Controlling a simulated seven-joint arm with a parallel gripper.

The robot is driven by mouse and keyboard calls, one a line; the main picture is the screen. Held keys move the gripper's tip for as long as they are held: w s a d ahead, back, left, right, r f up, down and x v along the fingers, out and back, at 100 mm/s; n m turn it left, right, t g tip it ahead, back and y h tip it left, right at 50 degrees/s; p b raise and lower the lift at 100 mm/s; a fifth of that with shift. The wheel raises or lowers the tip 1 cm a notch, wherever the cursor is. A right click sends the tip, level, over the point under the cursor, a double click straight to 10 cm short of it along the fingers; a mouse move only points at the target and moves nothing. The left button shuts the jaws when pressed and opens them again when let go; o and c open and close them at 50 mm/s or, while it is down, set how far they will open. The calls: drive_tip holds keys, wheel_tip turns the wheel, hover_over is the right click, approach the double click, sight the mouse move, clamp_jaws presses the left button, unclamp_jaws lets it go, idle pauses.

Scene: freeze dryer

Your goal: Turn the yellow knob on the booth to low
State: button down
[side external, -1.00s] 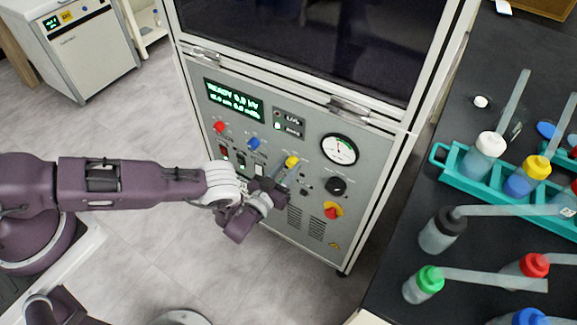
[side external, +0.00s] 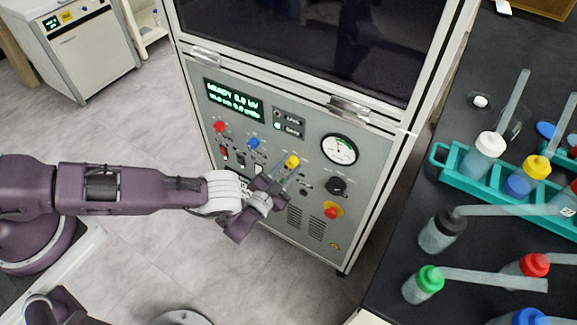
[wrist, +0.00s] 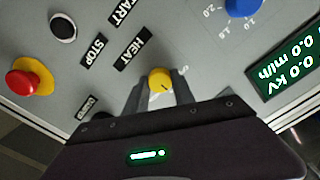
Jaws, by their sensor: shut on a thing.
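The booth's grey control panel (side external: 305,178) faces my arm. The yellow knob (side external: 291,161) sits near its middle and also shows in the wrist view (wrist: 160,80), with a dark pointer mark on its face. My gripper (side external: 283,176) is at the panel with its two fingers on either side of the yellow knob. In the wrist view my gripper (wrist: 160,92) is shut on the knob. The scale text around the yellow knob is mostly hidden or too small to read.
A blue knob (side external: 253,143) and a red knob (side external: 219,126) are left of the yellow one. A gauge (side external: 339,149), a black knob (side external: 336,186) and a red emergency button (side external: 331,212) are to its right. A dark bench with bottles in a teal rack (side external: 450,180) stands at right.

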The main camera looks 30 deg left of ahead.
idle(0.5)
drive_tip(key=c, duration=1.1)
unclamp_jaws()
drive_tip(key=shift+o, duration=0.2)
drive_tip(key=s, duration=0.7)
